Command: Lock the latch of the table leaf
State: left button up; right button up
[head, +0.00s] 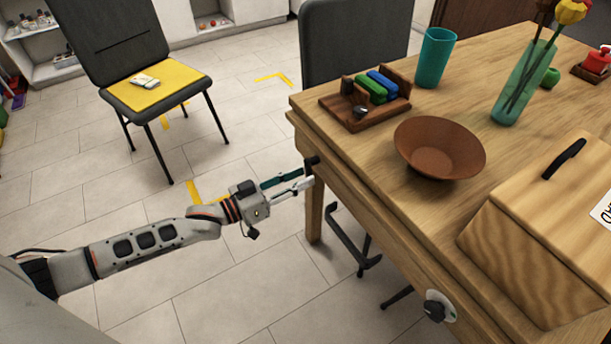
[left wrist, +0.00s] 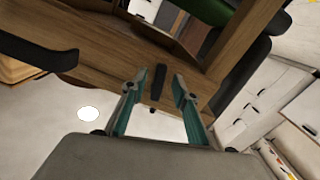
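The wooden table (head: 375,205) fills the right of the head view. A small black lever (head: 312,161), which looks like the leaf's latch, sticks out at the table's side near its far left corner. In the left wrist view the lever (left wrist: 158,82) is a short dark bar against the wood. My left gripper (head: 306,178) is at this lever. In the left wrist view its fingers (left wrist: 157,90) are spread, one on each side of the lever, with gaps visible. Whether the latch is locked I cannot tell. My right gripper is not in view.
A round black knob (head: 435,308) sits on the table's side, nearer me. A brown bowl (head: 440,148), a wooden rack (head: 350,112), a teal cup (head: 434,58) and a wooden box (head: 540,235) stand on top. A chair (head: 150,85) stands back left. The floor left of the table is mostly clear.

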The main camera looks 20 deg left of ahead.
pick_arm(q)
jog(key=shift+x, duration=0.8)
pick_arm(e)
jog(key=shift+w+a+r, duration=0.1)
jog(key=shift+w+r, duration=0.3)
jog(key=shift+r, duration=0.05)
pick_arm(q)
grip_shut()
jog(key=m, duration=0.3)
jog(key=shift+w+a, duration=0.25)
jog(key=shift+a, duration=0.1)
grip_release()
jog(key=shift+f, duration=0.1)
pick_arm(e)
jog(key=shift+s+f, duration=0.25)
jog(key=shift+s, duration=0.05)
